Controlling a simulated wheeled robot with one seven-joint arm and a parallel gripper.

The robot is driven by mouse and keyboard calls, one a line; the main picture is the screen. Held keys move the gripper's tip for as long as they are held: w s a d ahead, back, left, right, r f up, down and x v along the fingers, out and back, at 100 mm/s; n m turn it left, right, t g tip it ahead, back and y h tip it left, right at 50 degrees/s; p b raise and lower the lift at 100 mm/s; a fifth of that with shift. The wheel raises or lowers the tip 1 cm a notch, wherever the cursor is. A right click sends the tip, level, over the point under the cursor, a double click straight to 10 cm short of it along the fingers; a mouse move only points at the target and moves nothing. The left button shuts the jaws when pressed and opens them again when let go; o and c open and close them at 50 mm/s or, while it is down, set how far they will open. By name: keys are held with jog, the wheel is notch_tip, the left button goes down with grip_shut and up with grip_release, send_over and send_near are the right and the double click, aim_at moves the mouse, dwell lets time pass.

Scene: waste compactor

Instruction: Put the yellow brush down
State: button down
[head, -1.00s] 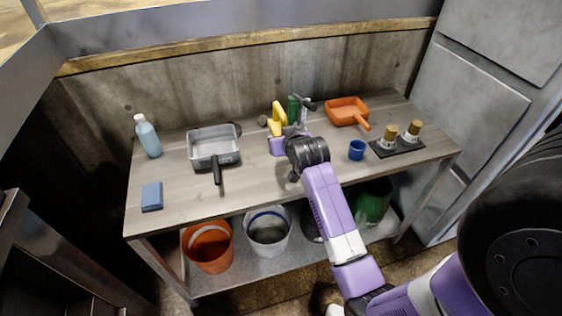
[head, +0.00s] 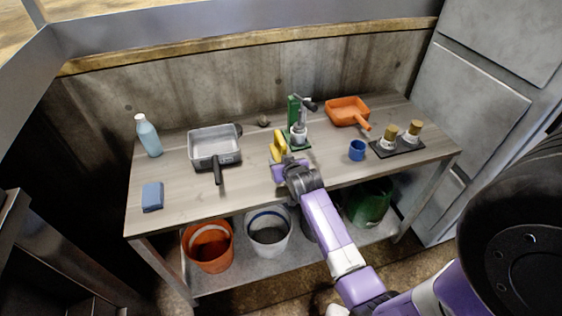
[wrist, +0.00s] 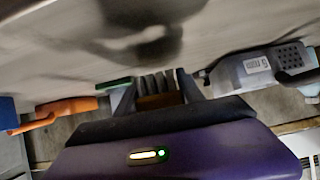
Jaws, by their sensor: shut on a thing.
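The yellow brush (head: 278,147) is held over the middle of the grey worktable (head: 245,181), in front of the green-based press. My gripper (head: 284,161) is shut on it. In the wrist view, a brownish part of the brush (wrist: 160,100) with grey ridges shows between the two fingers of my gripper (wrist: 158,88). The brush's lower end is partly hidden by my gripper. I cannot tell from these views whether the brush touches the tabletop.
A grey pan (head: 214,146) is left of the brush, with a blue sponge (head: 152,196) and bottle (head: 148,137) farther left. A green-based press (head: 298,128) stands behind. A blue cup (head: 357,150) and orange dustpan (head: 347,112) are right. Clear tabletop lies in front of the pan.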

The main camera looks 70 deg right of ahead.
jog(key=shift+f+b, duration=0.4)
jog(key=shift+f, duration=0.1)
jog(key=shift+f, duration=0.1)
jog(key=c, duration=0.7)
grip_release()
